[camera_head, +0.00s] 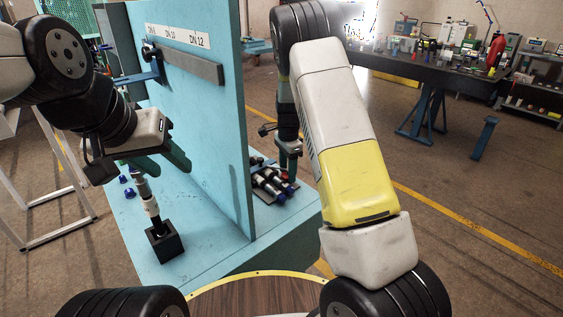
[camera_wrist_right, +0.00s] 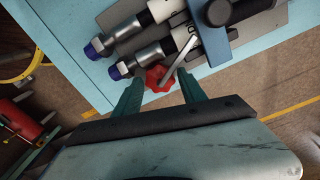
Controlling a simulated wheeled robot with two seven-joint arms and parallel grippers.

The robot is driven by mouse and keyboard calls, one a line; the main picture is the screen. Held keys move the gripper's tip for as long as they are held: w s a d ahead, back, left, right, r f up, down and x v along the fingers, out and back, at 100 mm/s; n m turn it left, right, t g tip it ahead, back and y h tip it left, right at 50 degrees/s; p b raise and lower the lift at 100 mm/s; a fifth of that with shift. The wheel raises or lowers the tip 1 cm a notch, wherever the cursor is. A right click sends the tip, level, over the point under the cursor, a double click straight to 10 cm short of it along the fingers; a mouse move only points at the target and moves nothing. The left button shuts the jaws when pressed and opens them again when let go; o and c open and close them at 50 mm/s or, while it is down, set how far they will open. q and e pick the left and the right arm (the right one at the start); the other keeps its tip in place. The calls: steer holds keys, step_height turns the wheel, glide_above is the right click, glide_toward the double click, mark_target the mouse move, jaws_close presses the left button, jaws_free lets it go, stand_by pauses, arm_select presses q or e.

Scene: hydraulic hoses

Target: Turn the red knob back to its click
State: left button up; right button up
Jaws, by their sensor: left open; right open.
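The red knob (camera_wrist_right: 157,79) shows in the right wrist view, with a silver rod or lever running up from it. It lies just ahead of and between the fingertips of my right gripper (camera_wrist_right: 160,93), which is open, with a gap to either side. I cannot tell whether either finger touches it. In the head view my right gripper (camera_head: 288,150) hangs over the right part of the bench, close to the fittings. My left gripper (camera_head: 162,160) is open, above and beside an upright hose piece (camera_head: 148,199) in a black block (camera_head: 164,245).
Hose fittings (camera_head: 269,187) with blue ends lie on a grey plate beside the knob. A tall blue panel (camera_head: 205,100) stands between my two grippers. Small blue caps (camera_head: 129,193) lie on the blue bench (camera_head: 205,248). A dark workbench (camera_head: 430,68) stands at the back right.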

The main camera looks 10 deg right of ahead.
step_height(320, 180, up, 7)
steer(key=shift+r, duration=0.2)
steer(key=shift+a, duration=0.1)
steer(key=c, duration=0.5)
steer(key=shift+s+a+r+n+t+h, duration=0.25)
steer(key=shift+s+a+n+h, duration=0.15)
steer(key=shift+n, duration=0.2)
steer(key=shift+s+a+r+n+t+h, duration=0.2)
steer(key=shift+s+a+r+n, duration=0.1)
steer(key=shift+s+n, duration=0.25)
jaws_close()
steer(key=s+a+r+n+t, duration=0.2)
steer(key=a+r+n+t, duration=0.1)
steer(key=a+n, duration=0.3)
steer(key=shift+n+h, duration=0.35)
steer(key=shift+h, duration=0.05)
steer(key=x, duration=1)
steer(key=shift+w+d+r, duration=0.1)
steer(key=shift+d, duration=0.15)
